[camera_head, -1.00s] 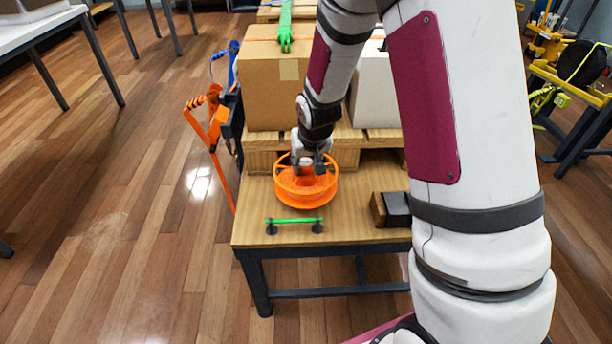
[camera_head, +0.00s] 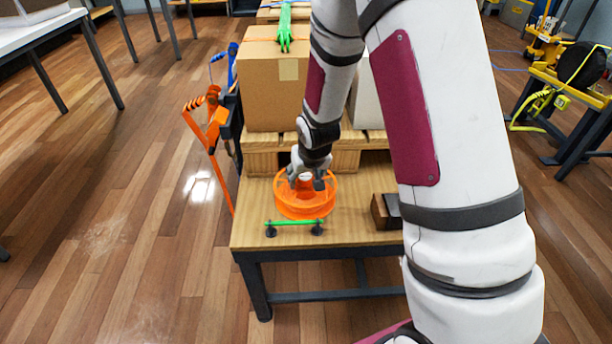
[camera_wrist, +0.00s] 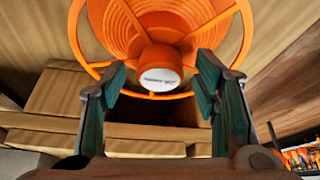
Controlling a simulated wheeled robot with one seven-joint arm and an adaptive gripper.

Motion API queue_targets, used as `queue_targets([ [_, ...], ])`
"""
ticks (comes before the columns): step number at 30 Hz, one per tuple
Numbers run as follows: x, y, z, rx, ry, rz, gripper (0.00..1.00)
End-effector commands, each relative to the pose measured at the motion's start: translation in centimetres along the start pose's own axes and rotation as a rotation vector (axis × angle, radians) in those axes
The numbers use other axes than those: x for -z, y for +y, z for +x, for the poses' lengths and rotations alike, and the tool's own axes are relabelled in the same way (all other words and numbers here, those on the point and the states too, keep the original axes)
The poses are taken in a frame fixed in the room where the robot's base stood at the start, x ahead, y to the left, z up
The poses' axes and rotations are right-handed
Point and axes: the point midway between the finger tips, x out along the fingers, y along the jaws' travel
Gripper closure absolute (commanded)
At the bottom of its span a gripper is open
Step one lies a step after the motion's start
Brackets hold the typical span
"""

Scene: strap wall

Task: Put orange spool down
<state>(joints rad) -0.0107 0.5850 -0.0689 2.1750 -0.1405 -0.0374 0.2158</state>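The orange spool (camera_head: 305,207) lies flat at the front of the wooden table (camera_head: 350,228), just behind the green bar. It looks to be resting on the tabletop, but its underside is hidden. My gripper (camera_head: 308,180) is above the spool's middle, pointing down. In the wrist view the spool (camera_wrist: 205,25) shows its ribbed flange and a round hub (camera_wrist: 160,57) with a white end. My gripper's two dark green fingers (camera_wrist: 160,75) stand apart on either side of the hub, with a visible gap on each side.
A thin green bar on black feet (camera_head: 294,223) stands at the table's front edge. A dark block (camera_head: 386,212) is to the right. A cardboard box (camera_head: 272,85) sits on a pallet behind. An orange-handled tool (camera_head: 210,135) stands left of the table.

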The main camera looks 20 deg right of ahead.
Motion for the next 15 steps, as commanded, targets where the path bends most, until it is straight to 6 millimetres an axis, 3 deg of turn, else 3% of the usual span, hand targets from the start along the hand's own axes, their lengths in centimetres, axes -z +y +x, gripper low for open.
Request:
queue_targets([
  [8, 0.2, 0.0, -0.4, 0.000, 0.000, 0.000, 0.45],
  [15, 0.3, 0.0, -4.7, 0.001, 0.004, 0.000, 0.45],
])
